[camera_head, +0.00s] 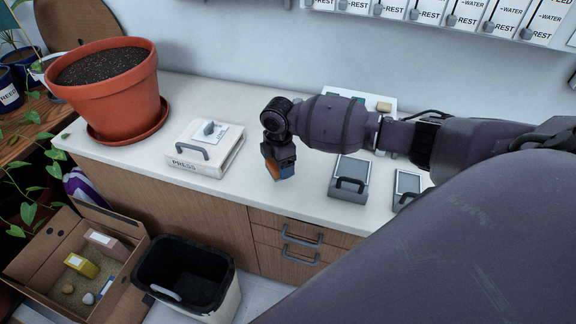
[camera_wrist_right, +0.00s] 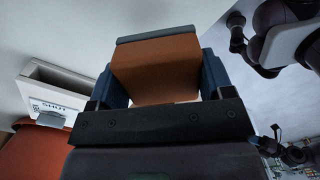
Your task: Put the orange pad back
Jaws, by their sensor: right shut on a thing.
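My right gripper (camera_head: 278,168) hangs above the white counter, between the press and a grey box, pointing down. It is shut on the orange pad (camera_head: 272,169). In the right wrist view the orange pad (camera_wrist_right: 155,70) sits between the blue fingers, with a grey strip along its far edge. Behind my arm a pale holder (camera_head: 392,97) shows only in part. Green and blue pieces and a tan piece (camera_head: 384,107) show on it; the rest is hidden by my arm. My left gripper is not seen in the head view.
A white press (camera_head: 200,165) with a grey handle stands left of my gripper, beside a large terracotta pot (camera_head: 105,85). Two grey-lidded boxes (camera_head: 350,172) stand to the right. A black bin (camera_head: 185,275) and an open carton (camera_head: 45,250) are below. Bare counter shows around my gripper.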

